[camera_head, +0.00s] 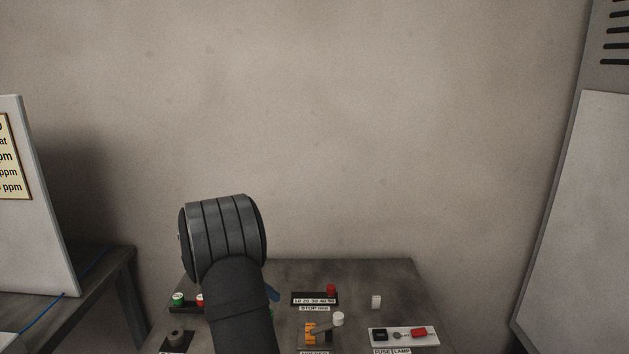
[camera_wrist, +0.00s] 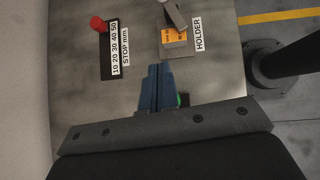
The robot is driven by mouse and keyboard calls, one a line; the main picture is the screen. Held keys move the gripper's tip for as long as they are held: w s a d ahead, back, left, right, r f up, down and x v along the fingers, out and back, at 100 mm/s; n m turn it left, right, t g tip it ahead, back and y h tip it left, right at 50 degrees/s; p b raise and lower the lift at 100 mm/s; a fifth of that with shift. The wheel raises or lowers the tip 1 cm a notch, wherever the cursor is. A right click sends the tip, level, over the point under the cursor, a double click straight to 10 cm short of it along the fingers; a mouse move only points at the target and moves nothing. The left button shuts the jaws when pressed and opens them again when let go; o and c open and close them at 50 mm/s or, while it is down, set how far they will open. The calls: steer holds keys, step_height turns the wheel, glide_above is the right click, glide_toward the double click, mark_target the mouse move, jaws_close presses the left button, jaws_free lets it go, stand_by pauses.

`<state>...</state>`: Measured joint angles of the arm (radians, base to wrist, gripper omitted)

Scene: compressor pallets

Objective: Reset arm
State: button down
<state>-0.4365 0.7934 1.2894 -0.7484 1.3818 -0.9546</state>
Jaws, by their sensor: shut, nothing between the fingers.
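My gripper (camera_wrist: 158,88) shows in the wrist view as two blue fingers closed together, with nothing between them. It points over the grey table top (camera_wrist: 120,75). In the head view my dark arm rises at the left part of the table (camera_head: 375,275), and the gripper is mostly hidden behind it; only a bit of blue shows to its right.
Green (camera_head: 178,299) and red buttons sit at left. A cabinet (camera_head: 580,220) stands at right.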

steer(key=m, duration=0.2)
steer(key=a+f+m+y, duration=0.1)
steer(key=shift+w+m, duration=0.3)
steer(key=m, duration=0.2)
steer(key=a+m+y, duration=0.1)
steer(key=m, duration=0.1)
steer(key=shift+w+a+f, duration=0.1)
steer(key=shift+w+f, duration=0.2)
steer(key=shift+w, duration=0.05)
steer(key=m, duration=0.2)
steer(key=a+m+y, duration=0.1)
steer(key=shift+w+f+m, duration=0.2)
steer(key=shift+w+m, duration=0.1)
steer(key=shift+w+a+f+m+y, duration=0.15)
steer(key=shift+a+m, duration=0.1)
steer(key=shift+m, duration=0.4)
steer(key=shift+w+a+r+m+y, duration=0.1)
steer(key=shift+a+m, duration=0.1)
steer(key=shift+m, duration=0.4)
steer(key=shift+w+a+f+m+y, duration=0.15)
steer(key=shift+a+m, duration=0.1)
steer(key=shift+m, duration=0.4)
steer(key=shift+s, duration=0.1)
